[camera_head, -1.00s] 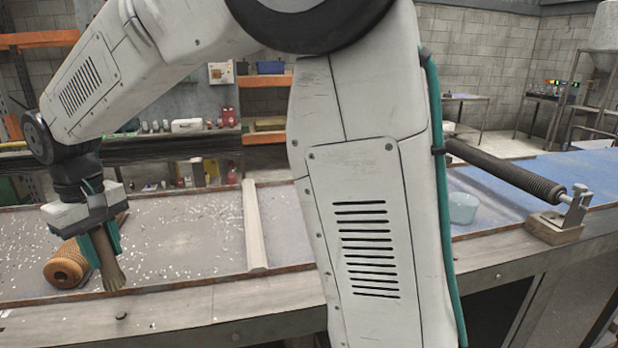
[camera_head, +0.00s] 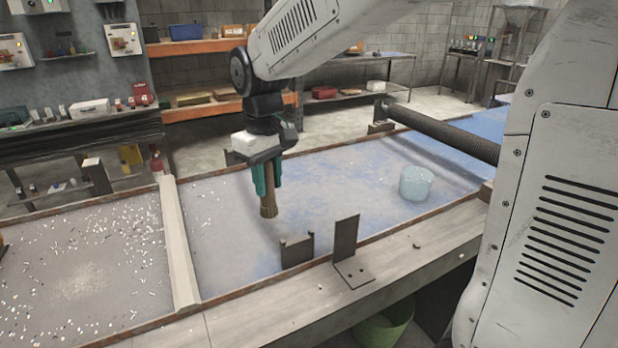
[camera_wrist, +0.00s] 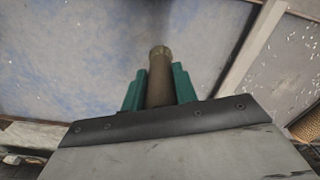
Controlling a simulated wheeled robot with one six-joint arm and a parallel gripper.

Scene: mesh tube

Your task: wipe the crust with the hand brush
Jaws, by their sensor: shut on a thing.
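My gripper (camera_head: 267,186) is shut on the hand brush (camera_head: 269,208) and holds it upright, bristles down, above the blue-stained section of the long bench. The brush is brown and stands between teal fingers. In the wrist view the brush (camera_wrist: 160,72) points away between the teal fingers of my gripper (camera_wrist: 159,88). A pale, grainy patch (camera_head: 84,281) lies in the left section and may be the crust; I cannot tell for certain. The brush is well to the right of this patch, across a raised divider.
The pale divider (camera_head: 178,245) splits the bench. White flecks lie mostly left of it. A dark bracket (camera_head: 349,255) and a small dark block (camera_head: 297,251) stand near the front edge. A pale blue tub (camera_head: 415,183) and a ribbed roller (camera_head: 440,132) are to the right.

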